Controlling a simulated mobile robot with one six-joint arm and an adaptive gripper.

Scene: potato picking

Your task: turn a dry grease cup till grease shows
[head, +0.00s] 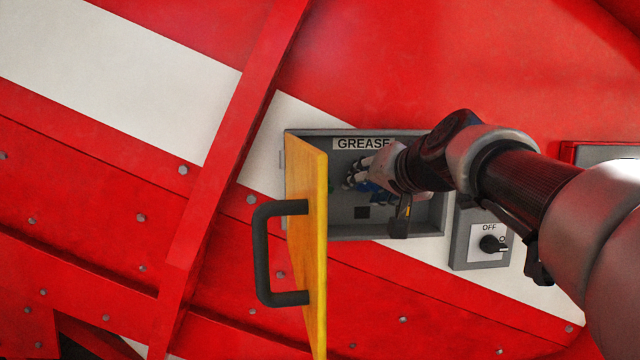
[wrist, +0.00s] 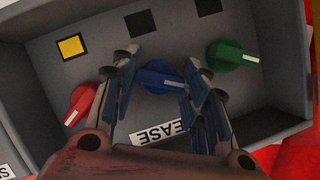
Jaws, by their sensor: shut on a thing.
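An open grey box (head: 416,225) labelled GREASE holds the cups. The wrist view shows a red cup knob (wrist: 80,103), a blue one (wrist: 157,82) and a green one (wrist: 235,57), each with a pale pointer line. The small window beside the red knob is yellow (wrist: 72,46). The windows by the blue (wrist: 140,22) and green (wrist: 207,8) knobs are dark. My gripper (wrist: 160,68) is shut on the blue knob, one finger on each side. In the head view my gripper (head: 356,178) reaches into the box and hides most of the knobs.
The box's yellow door (head: 308,230) stands open on the left, with a dark handle (head: 264,255) sticking out. A grey switch box (head: 488,242) marked OFF, with a black knob, sits at the lower right, close under my arm. Red and white riveted panels surround the box.

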